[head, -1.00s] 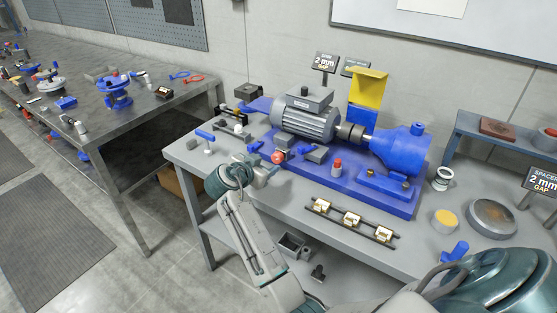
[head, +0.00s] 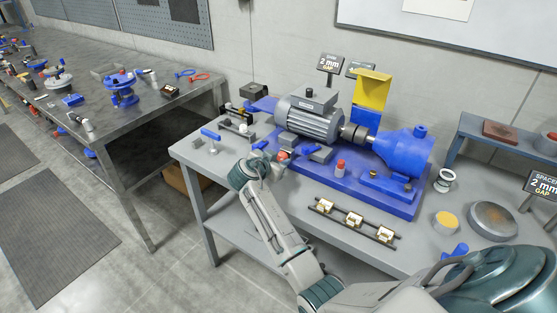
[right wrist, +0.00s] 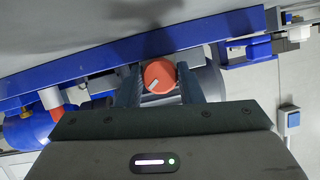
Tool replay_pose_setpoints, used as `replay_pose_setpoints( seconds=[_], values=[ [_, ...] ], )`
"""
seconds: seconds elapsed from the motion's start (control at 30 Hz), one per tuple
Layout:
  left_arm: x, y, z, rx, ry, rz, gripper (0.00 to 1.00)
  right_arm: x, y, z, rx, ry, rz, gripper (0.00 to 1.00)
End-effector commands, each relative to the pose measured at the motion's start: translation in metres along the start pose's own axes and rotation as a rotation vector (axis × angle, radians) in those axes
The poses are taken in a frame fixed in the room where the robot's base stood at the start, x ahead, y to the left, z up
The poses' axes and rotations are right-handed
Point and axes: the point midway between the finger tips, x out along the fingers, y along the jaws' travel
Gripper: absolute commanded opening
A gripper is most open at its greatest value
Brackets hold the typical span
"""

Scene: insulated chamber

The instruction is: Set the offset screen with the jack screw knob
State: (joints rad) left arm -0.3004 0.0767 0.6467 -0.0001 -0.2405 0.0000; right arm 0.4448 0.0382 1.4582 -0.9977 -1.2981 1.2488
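The red jack screw knob (head: 283,154) sits at the front left of the blue pump base, below the grey motor (head: 308,120). In the right wrist view the knob (right wrist: 160,76) shows a pale pointer mark and lies between my two fingertips. My right gripper (head: 270,160) is at the knob; its fingers (right wrist: 160,84) stand on both sides with slim gaps, apparently open. My left gripper is out of view.
The blue base (head: 320,182) carries the motor, the blue pump (head: 404,150) and a red-capped post (head: 340,168). A rack with small gold-coloured blocks (head: 352,222) lies in front. Blue-handled tools (head: 211,135) stand left. A yellow guard (head: 371,92) stands upright behind the shaft.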

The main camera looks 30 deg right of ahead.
Motion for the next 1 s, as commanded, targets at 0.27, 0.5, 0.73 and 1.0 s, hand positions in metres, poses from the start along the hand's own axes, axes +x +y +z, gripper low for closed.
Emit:
replay_pose_setpoints(
  seconds=[0.27, 0.5, 0.73, 1.0],
  values=[
    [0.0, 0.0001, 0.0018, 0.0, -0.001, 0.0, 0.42, 0.0001, -0.0004, 0.0, -0.023, 0.0, 0.009, 0.11],
    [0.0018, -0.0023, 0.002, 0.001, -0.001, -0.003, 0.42, 0.0001, -0.0013, 0.0003, -0.134, 0.0, 0.056, 0.11],
    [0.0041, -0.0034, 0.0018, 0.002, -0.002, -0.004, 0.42, 0.0, -0.0025, 0.0009, -0.298, -0.001, 0.123, 0.11],
    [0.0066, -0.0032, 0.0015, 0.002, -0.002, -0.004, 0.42, 0.0003, -0.0031, 0.0011, -0.467, 0.0, 0.194, 0.11]
  ],
)
